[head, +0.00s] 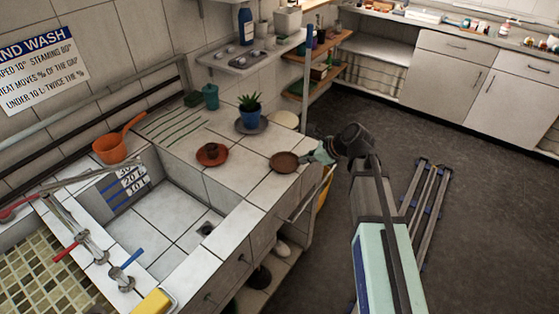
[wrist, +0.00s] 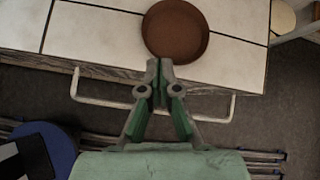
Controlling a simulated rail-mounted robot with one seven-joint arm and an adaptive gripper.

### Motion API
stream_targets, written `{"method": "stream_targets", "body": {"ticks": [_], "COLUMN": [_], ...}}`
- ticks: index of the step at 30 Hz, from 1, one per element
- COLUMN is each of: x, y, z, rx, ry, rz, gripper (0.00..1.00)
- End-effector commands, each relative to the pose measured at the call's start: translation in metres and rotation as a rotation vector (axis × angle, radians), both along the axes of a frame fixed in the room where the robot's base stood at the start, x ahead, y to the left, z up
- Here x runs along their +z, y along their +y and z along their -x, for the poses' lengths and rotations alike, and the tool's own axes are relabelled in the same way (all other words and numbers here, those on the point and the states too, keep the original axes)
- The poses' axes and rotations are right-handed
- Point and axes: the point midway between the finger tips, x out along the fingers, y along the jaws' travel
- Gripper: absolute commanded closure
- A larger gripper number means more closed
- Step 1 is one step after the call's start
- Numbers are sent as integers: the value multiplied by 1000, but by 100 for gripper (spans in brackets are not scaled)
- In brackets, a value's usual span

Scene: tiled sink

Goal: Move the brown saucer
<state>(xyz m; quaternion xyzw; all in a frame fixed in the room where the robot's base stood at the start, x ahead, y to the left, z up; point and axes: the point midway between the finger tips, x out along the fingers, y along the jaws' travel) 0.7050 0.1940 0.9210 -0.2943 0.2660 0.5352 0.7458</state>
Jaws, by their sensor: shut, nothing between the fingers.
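A bare round brown saucer (head: 284,162) lies on the tiled counter near its right edge. In the wrist view the brown saucer (wrist: 175,32) sits flat on pale tiles at the top middle, close to the counter's front edge. My gripper (head: 307,158) is just right of the saucer, at the counter edge. In the wrist view my gripper (wrist: 159,66) has its fingertips together with nothing between them. The tips point toward the saucer's near rim; I cannot tell whether they touch it.
A reddish saucer (head: 206,163) with a small pot stands left of the brown saucer. A potted plant (head: 249,112) on a grey saucer stands behind. The sink (head: 165,235) is to the left. A rail handle (wrist: 152,106) runs below the counter edge. Tiles between the saucers are clear.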

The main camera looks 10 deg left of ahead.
Motion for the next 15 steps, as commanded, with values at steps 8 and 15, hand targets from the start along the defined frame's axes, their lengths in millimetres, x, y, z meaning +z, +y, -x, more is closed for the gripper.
{"method": "stream_targets", "body": {"ticks": [8,15], "x": [0,-16], "y": [3,19], "z": [-2,-9], "rx": [-154,-157], "ry": [138,144], "rz": [-70,-70], "gripper": [100,100]}}
